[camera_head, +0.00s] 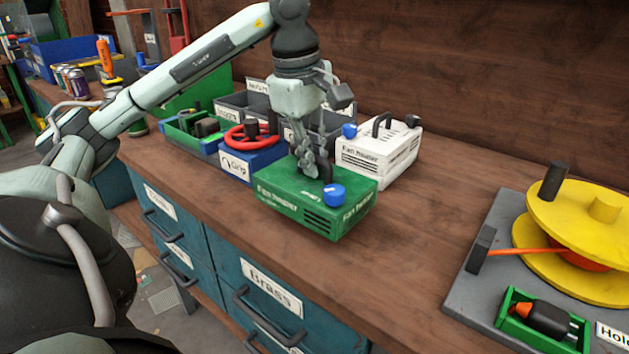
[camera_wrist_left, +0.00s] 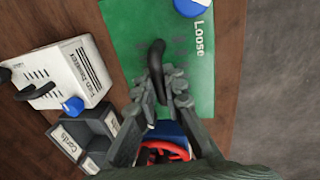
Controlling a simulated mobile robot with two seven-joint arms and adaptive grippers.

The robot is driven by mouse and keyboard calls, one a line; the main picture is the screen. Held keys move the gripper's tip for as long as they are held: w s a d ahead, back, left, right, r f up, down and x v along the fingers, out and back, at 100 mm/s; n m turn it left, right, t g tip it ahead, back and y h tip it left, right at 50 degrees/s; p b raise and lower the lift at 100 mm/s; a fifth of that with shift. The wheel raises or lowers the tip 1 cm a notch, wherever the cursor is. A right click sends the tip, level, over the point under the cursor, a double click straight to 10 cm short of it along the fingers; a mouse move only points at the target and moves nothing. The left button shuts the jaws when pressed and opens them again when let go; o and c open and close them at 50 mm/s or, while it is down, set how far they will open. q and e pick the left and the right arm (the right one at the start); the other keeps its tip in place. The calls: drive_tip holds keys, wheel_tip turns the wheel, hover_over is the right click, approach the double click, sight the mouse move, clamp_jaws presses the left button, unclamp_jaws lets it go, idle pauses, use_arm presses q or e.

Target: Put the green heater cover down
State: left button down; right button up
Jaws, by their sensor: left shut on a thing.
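The green heater cover (camera_head: 318,205) is a box with a blue knob, "Fan heater" labels and side slots. It is level, at the front edge of the wooden bench; I cannot tell whether its underside touches the wood. My left gripper (camera_head: 318,172) comes down from above and is shut on its dark handle. In the left wrist view the fingers (camera_wrist_left: 162,82) are around the black handle (camera_wrist_left: 157,62), above the green top (camera_wrist_left: 125,40) marked "Loose". My right gripper is not in view.
A white fan heater (camera_head: 378,150) stands behind, right of the green cover. A blue box with a red wheel (camera_head: 250,160), grey bins (camera_head: 243,107) and a green tray (camera_head: 185,142) stand to the left. Bare bench (camera_head: 425,215) lies rightward, before a yellow reel (camera_head: 585,225) on a grey board.

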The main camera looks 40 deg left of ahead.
sight(314, 179)
use_arm(q)
wheel_tip(314, 179, down, 3)
drive_tip(key=shift+b, duration=0.3)
drive_tip(key=shift+f, duration=0.25)
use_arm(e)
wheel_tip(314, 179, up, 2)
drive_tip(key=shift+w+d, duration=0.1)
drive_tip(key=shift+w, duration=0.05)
use_arm(q)
drive_tip(key=shift+f, duration=0.1)
drive_tip(key=c, duration=2.1)
unclamp_jaws()
drive_tip(key=o, duration=0.5)
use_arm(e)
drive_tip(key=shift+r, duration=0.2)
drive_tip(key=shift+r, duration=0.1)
